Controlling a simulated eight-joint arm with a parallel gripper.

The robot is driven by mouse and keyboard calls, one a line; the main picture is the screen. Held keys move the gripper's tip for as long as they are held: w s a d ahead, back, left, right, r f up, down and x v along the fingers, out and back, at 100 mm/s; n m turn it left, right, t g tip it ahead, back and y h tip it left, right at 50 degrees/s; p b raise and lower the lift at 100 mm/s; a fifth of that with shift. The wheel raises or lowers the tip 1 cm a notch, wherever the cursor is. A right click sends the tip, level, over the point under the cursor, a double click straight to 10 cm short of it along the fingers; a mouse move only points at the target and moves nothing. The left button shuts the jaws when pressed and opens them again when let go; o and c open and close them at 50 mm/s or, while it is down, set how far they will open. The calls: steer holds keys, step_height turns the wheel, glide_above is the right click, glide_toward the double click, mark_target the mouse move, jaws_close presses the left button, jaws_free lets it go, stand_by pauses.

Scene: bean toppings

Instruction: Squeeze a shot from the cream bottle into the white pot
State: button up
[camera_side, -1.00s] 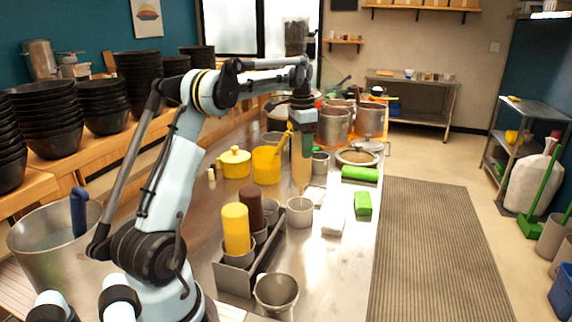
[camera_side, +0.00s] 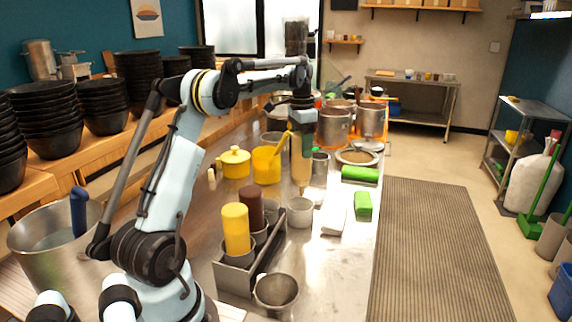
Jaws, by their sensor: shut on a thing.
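My gripper (camera_side: 304,130) is shut on the cream bottle (camera_side: 301,168), a tan bottle hanging below it over the counter. The bottle is about upright in the picture, with a narrow tip pointing down. The white pot (camera_side: 299,213), a small pale open pot, stands on the counter just below the tip. The tip is apart from the pot and looks to be above its far rim. The pot's contents cannot be made out, and no stream of cream shows.
A metal rack (camera_side: 236,280) with a yellow bottle (camera_side: 236,229) and a brown bottle (camera_side: 251,206) stands in front left. A yellow container (camera_side: 266,166) and lidded yellow pot (camera_side: 234,162) are behind left. Green blocks (camera_side: 362,204) and a white cloth-like item (camera_side: 334,220) lie right.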

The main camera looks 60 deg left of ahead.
steer(key=shift+r, duration=0.1)
stand_by(0.3)
steer(key=shift+r, duration=1.2)
